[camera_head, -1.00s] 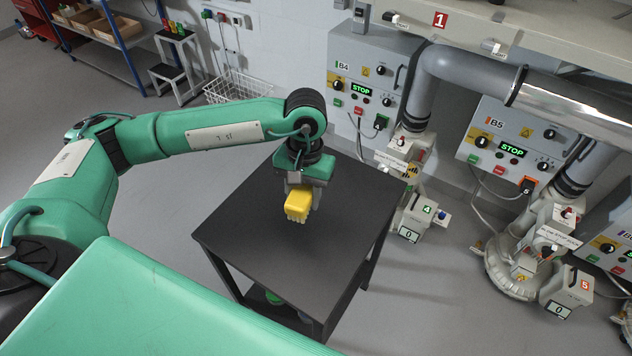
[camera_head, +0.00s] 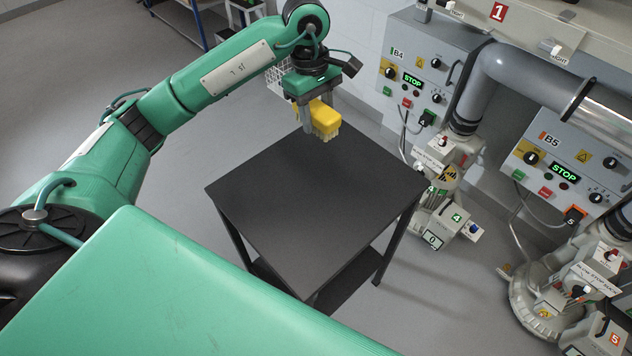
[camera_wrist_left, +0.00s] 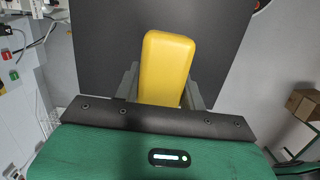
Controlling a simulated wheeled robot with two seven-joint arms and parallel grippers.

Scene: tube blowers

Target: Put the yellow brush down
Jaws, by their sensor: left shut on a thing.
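The yellow brush (camera_head: 325,119) is held in my left gripper (camera_head: 318,117), with its pale bristles facing down. My left gripper is shut on it, near the far corner of the dark table (camera_head: 310,205). The brush appears to be above the table top; the exact gap cannot be told. In the left wrist view the brush's yellow back (camera_wrist_left: 167,66) sits between the two fingers, with the dark table top (camera_wrist_left: 105,55) behind it. My right gripper is not in view.
The table top is bare. Control boxes B4 (camera_head: 420,50) and B5 (camera_head: 545,170) are on the wall to the right, with grey pipes (camera_head: 475,95) and blower units (camera_head: 440,215) beside the table. A white wire basket (camera_head: 282,82) stands behind my left gripper.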

